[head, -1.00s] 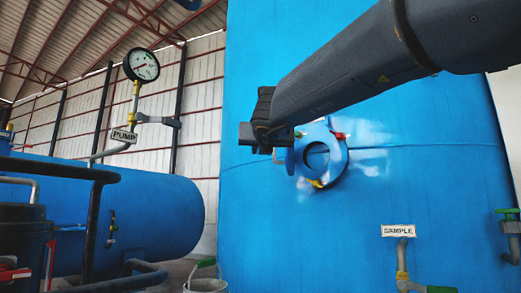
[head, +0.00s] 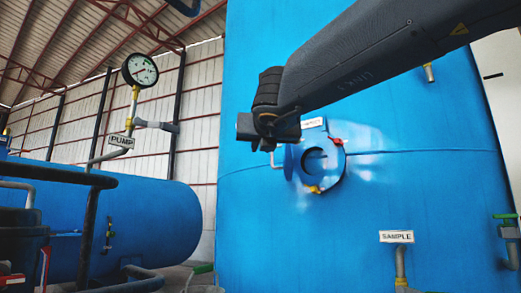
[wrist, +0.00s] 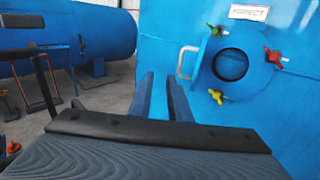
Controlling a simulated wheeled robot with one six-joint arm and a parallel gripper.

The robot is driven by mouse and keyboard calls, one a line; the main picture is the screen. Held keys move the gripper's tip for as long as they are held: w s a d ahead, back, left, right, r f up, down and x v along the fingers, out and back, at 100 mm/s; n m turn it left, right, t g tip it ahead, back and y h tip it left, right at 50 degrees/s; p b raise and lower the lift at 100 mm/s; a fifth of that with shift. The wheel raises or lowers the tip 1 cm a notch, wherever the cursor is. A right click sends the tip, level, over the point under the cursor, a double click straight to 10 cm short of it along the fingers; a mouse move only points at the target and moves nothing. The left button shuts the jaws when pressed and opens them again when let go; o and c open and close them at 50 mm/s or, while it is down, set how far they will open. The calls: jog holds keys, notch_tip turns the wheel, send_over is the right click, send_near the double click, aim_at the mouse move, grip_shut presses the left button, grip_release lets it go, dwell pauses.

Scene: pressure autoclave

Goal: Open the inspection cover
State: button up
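The inspection cover is a round blue disc with a dark round window, on the side of a large blue tank. It shows in the head view (head: 337,166) and, up close, in the wrist view (wrist: 258,76). It looks closed. A pale bar handle (wrist: 181,62) is on its left side. Green (wrist: 215,30), red (wrist: 275,57) and yellow (wrist: 215,97) winged knobs stand around its rim. My gripper (wrist: 159,75) is open and empty, its two fingers apart, left of and below the handle and not touching it. In the head view my wrist partly covers the cover's upper left.
An INSPECT sign (wrist: 248,12) is above the cover. A SAMPLE sign (head: 397,236) and pipe are lower right on the tank. A pressure gauge (head: 140,69), a PUMP sign (head: 121,141) and a horizontal blue tank (head: 150,212) are at left, with black pipes in front.

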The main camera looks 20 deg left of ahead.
jog(key=shift+c, duration=0.3)
jog(key=c, duration=0.3)
jog(key=shift+w+d+n+p, duration=0.2)
jog(key=shift+w+n+p, duration=0.05)
jog(key=shift+n+p, duration=0.15)
grip_shut()
jog(key=n+g+y+p, duration=0.4)
jog(key=n+y+p, duration=0.2)
jog(key=n+p, duration=1.35)
send_near(287, 166)
jog(key=shift+w+a+n+p, duration=0.65)
jog(key=shift+w+a+p, duration=0.1)
jog(key=shift+a, duration=0.25)
jog(key=shift+w+a+n+p, duration=0.6)
jog(key=shift+w+a, duration=0.15)
jog(key=shift+a, duration=0.2)
